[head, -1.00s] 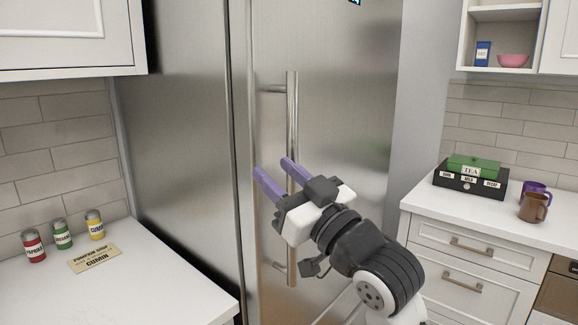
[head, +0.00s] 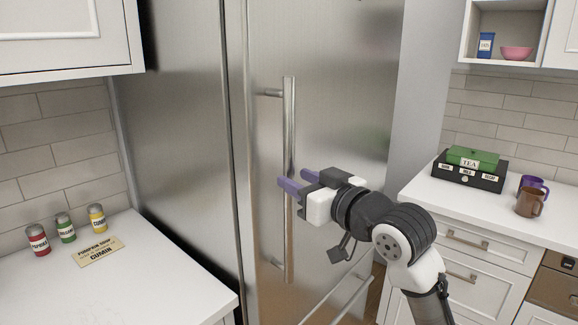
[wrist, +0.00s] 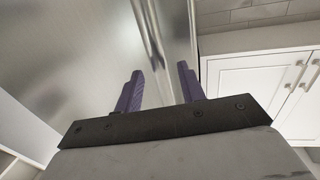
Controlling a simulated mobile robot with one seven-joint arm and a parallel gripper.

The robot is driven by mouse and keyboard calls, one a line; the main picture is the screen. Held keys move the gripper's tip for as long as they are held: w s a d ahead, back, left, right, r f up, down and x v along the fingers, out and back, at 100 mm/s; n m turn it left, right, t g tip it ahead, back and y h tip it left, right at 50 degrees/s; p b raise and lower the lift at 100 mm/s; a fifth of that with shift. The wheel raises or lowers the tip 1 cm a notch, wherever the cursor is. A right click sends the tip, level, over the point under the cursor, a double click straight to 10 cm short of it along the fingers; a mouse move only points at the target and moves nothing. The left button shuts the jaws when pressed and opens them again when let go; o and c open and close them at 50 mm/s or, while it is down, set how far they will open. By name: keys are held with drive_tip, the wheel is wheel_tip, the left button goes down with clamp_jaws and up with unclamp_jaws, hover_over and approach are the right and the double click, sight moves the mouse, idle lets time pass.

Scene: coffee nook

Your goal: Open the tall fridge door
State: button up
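The tall fridge door (head: 345,110) is stainless steel and looks shut. Its long vertical bar handle (head: 289,130) runs along the door's left side. My gripper (head: 296,180) is open, its two purple fingers pointing left at about the middle height of the handle. The fingers cover part of the handle in the head view. In the wrist view a bright vertical bar, seemingly the handle (wrist: 152,42), shows between the directions of the two spread fingers (wrist: 158,78). I cannot tell whether the bar is between the fingertips or beyond them.
A lower drawer handle (head: 340,298) crosses the fridge below. A left counter (head: 150,285) holds spice cans (head: 66,228) and a card (head: 98,251). A right counter (head: 470,215) holds a tea box (head: 470,170) and two mugs (head: 531,200).

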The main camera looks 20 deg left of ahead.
sight(293, 177)
drive_tip(key=shift+p+x, duration=0.45)
drive_tip(key=shift+x, duration=1.3)
clamp_jaws()
